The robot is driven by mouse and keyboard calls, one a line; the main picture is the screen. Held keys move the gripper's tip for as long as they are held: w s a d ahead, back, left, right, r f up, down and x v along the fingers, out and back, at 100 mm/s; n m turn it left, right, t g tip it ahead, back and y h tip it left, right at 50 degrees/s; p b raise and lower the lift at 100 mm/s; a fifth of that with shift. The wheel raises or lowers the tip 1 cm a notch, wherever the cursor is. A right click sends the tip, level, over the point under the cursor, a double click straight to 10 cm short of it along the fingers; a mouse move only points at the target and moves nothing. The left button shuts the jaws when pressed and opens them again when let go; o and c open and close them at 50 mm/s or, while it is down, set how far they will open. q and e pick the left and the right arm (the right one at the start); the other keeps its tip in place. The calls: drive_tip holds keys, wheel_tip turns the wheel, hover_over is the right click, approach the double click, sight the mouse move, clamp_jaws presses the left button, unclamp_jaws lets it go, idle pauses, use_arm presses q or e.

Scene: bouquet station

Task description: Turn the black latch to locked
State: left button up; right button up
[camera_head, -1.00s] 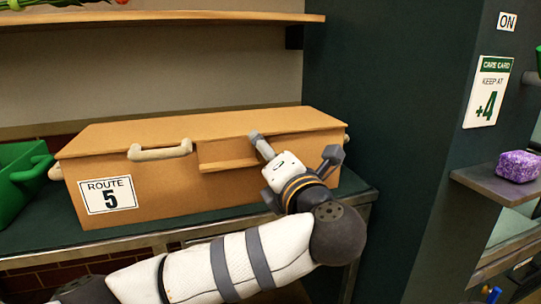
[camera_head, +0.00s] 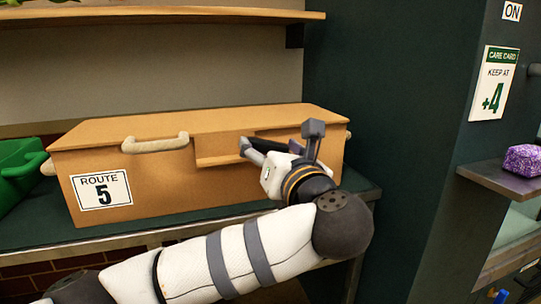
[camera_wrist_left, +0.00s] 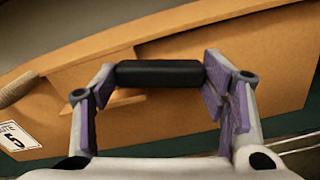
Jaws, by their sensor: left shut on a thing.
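The black latch (camera_head: 285,147) is a dark bar on the front of the tan Route 5 box (camera_head: 230,190). In the left wrist view the latch (camera_wrist_left: 160,73) lies roughly level, spanning the gap between the fingers. My left gripper (camera_head: 279,138) is at the box front, shut on the latch by its two ends. The purple finger pads of the left gripper (camera_wrist_left: 160,68) show on either side of the bar. The latch's mount is hidden, and I see no lock marking. My right gripper is not in view.
A rope handle (camera_head: 155,143) is on the box front, left of a recessed panel. A green crate (camera_head: 18,170) stands at the left on the dark counter. A shelf (camera_head: 160,15) runs above. At the right, a dark pillar and a small ledge with a purple block (camera_head: 523,159).

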use_arm(q)
drive_tip(key=shift+n+b, duration=0.65)
drive_tip(key=shift+n, duration=0.85)
drive_tip(key=o, duration=1.1)
drive_tip(key=shift+o, duration=0.2)
drive_tip(key=v, duration=1.2)
